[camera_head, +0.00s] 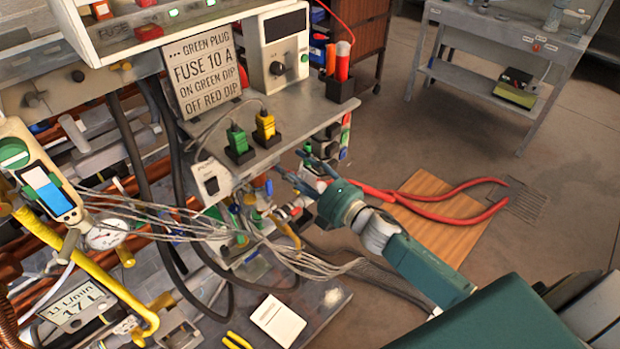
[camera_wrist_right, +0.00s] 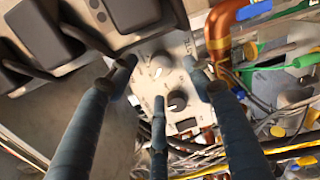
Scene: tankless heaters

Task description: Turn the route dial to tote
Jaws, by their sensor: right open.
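My right gripper (camera_head: 294,166) is open in the head view, its fingers by the front edge of the bench. In the right wrist view its spread fingers (camera_wrist_right: 158,70) stand in front of a pale control panel (camera_wrist_right: 143,84). The knob lies between the two outer fingertips, and the dark dial is just right of the middle fingertip. I cannot read the labels or tell which is the route dial. Contact cannot be told. My left gripper is not in view.
Loose grey wires (camera_head: 290,255) hang left of and below my right gripper. The bench (camera_head: 310,107) above holds green and yellow plugs (camera_head: 265,126) and a dark cup (camera_head: 342,87). Copper pipe (camera_wrist_right: 222,30) runs beside the panel. Open floor (camera_head: 490,120) lies to the right.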

